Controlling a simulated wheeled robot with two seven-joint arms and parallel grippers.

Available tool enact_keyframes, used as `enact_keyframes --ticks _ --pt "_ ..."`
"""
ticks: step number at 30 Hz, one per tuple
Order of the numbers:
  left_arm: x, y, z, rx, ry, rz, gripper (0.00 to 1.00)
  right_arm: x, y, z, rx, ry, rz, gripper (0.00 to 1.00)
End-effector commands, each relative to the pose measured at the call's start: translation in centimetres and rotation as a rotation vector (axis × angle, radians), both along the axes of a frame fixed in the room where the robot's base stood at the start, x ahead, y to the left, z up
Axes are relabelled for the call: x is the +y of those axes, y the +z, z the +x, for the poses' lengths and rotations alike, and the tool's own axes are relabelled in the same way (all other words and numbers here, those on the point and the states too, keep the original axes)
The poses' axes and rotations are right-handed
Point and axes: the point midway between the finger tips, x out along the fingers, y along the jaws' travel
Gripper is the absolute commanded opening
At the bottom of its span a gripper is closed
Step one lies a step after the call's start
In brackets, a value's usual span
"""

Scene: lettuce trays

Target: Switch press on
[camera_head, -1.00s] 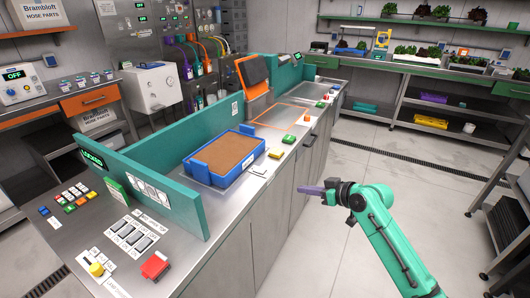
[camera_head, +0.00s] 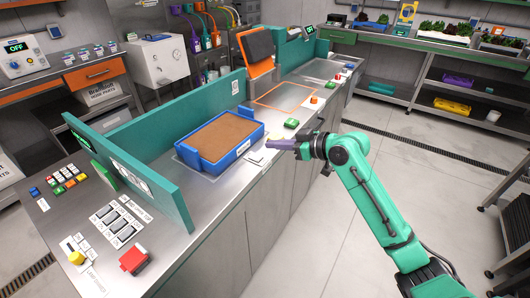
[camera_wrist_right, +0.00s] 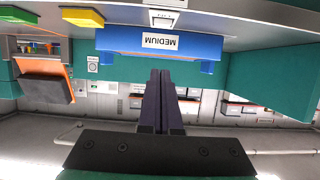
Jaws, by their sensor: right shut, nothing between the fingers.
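No part is legibly labelled as the press in these views. A bench unit with an orange-framed, raised dark pad (camera_head: 257,45) stands beyond the tray of brown medium, with an orange outline (camera_head: 262,98) on the bench before it. Along the bench's front edge are white switch plates (camera_head: 254,158), a green button (camera_head: 291,123) and a red button (camera_head: 313,99). A white switch (camera_wrist_right: 163,18), yellow button (camera_wrist_right: 82,17) and green button (camera_wrist_right: 18,14) show in the wrist view. My right gripper (camera_head: 270,145), shut and empty, hovers near the white plates. My left gripper is out of view.
The blue tray (camera_head: 222,170) marked MEDIUM lies left of my right gripper. Teal panels (camera_head: 150,182) stand on the bench at left. Rocker switches, a yellow knob (camera_head: 76,258) and a red button (camera_head: 134,259) are in front.

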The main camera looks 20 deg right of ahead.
Motion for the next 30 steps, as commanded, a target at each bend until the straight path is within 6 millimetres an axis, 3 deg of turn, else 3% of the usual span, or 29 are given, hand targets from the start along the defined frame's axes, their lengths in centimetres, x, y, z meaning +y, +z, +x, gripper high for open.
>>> enact_keyframes --ticks 6,12,24,28,30 --pt "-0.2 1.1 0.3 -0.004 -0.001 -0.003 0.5 2.9 -1.6 3.4 0.001 0.001 0.003 0.0" --pt "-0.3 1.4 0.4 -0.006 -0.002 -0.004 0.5 2.3 -4.9 2.9 0.002 -0.003 0.001 0.0" --pt "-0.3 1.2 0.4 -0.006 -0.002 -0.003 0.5 2.2 -5.7 2.7 0.0 -0.002 0.0 0.0" --pt "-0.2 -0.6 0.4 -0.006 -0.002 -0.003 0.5 2.0 -7.4 2.6 -0.005 -0.002 0.002 0.0" --pt "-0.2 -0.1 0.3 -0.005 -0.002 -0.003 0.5 2.0 -6.7 2.6 -0.009 -0.002 0.006 0.0"
